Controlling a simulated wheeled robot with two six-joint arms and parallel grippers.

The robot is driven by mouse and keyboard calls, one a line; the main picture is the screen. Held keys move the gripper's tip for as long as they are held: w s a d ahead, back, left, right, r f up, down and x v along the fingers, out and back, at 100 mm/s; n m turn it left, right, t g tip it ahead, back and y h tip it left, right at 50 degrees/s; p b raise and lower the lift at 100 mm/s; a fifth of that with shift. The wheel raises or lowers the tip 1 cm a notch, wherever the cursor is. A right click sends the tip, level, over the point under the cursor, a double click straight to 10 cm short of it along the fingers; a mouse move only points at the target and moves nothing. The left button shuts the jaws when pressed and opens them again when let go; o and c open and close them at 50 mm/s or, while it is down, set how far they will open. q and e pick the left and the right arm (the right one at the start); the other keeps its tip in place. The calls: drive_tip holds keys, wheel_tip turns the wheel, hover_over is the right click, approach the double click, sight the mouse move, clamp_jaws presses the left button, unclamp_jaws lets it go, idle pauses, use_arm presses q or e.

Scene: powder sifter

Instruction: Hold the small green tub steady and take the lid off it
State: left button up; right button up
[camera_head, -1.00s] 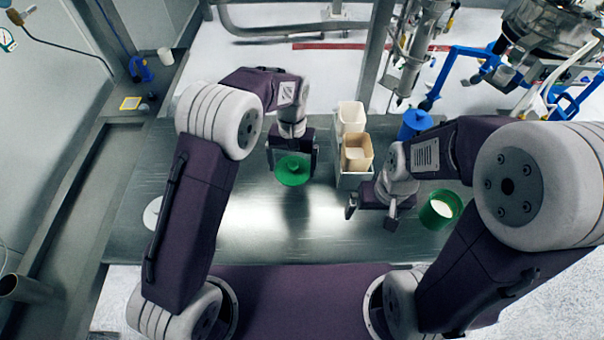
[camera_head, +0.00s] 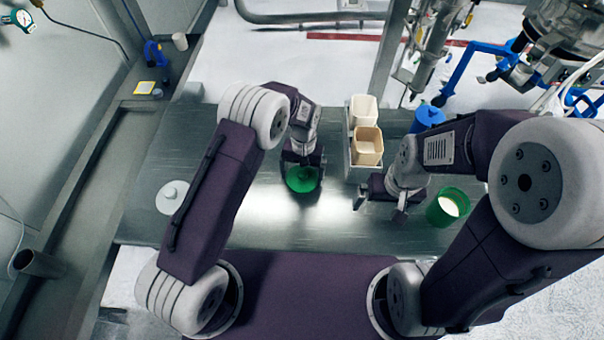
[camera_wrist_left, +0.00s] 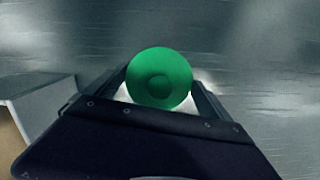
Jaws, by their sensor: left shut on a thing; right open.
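The small green tub (camera_head: 301,180) stands near the middle of the metal table. Seen from above in the left wrist view, it shows a round green top with a raised knob in the centre (camera_wrist_left: 160,84), which looks like its lid in place. The tub's sides are mostly hidden. My left gripper (camera_head: 303,177) is shut on it, one finger on each side; the fingers also flank it in the left wrist view (camera_wrist_left: 160,90). My right gripper (camera_head: 381,206) is open and empty over the table, to the right of the tub and apart from it.
An open green container (camera_head: 436,213) with white powder stands right of my right gripper. A holder with a white cup (camera_head: 363,108) and a beige cup (camera_head: 368,140) stands behind. A blue container (camera_head: 430,115) is at the back right. A white lid-like disc (camera_head: 172,198) lies left.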

sight(303, 170)
use_arm(q)
drive_tip(key=o, duration=1.2)
drive_tip(key=shift+f, duration=0.1)
drive_tip(key=shift+r, duration=0.25)
drive_tip(key=shift+w+r, duration=0.15)
drive_tip(key=shift+r, duration=0.2)
wheel_tip(303, 170, up, 11)
drive_tip(key=w+b, duration=0.1)
drive_tip(key=shift+d, duration=0.15)
drive_tip(key=s+a+n+t, duration=0.2)
drive_tip(key=s+a, duration=1.4)
drive_tip(key=s, duration=0.1)
drive_tip(key=shift+f+t, duration=0.15)
drive_tip(key=shift+t, duration=0.15)
